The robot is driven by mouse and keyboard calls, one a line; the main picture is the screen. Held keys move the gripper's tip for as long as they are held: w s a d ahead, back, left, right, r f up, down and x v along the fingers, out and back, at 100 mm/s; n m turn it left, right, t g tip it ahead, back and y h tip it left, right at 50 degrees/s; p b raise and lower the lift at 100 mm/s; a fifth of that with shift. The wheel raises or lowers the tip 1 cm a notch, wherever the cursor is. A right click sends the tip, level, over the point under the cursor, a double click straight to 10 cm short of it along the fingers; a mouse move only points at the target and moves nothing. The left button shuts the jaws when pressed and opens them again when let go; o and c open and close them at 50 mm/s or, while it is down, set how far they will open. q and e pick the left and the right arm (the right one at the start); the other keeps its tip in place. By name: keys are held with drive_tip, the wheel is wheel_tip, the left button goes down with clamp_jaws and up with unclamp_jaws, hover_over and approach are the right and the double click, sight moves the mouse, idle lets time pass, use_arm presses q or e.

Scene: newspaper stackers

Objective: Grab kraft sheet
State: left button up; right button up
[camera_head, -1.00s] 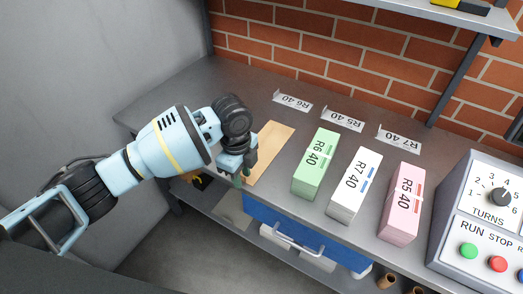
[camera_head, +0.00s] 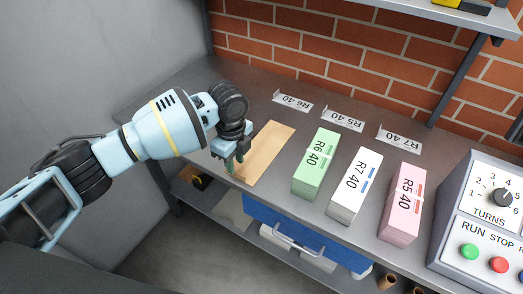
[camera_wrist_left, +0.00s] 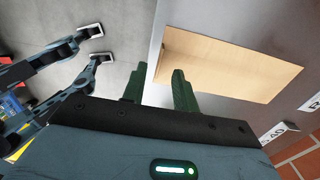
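The kraft sheet (camera_head: 263,153) is a flat tan rectangle lying on the grey bench, left of the green stack. My left gripper (camera_head: 234,165) is at the sheet's near left end. In the left wrist view the gripper (camera_wrist_left: 158,88) shows two green fingers apart with nothing between them. I cannot tell whether a finger touches the sheet. My right gripper is not in the head view.
Green (camera_head: 316,163), white (camera_head: 355,187) and pink (camera_head: 402,203) stacks stand right of the sheet. Label holders (camera_head: 342,120) stand behind them. A control box (camera_head: 480,225) is at far right. A blue drawer (camera_head: 300,237) is under the bench edge. The bench's back left is clear.

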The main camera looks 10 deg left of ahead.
use_arm(q)
wheel_tip(320, 180, down, 5)
drive_tip(key=shift+a+r, duration=0.1)
drive_tip(key=shift+r, duration=0.1)
clamp_jaws()
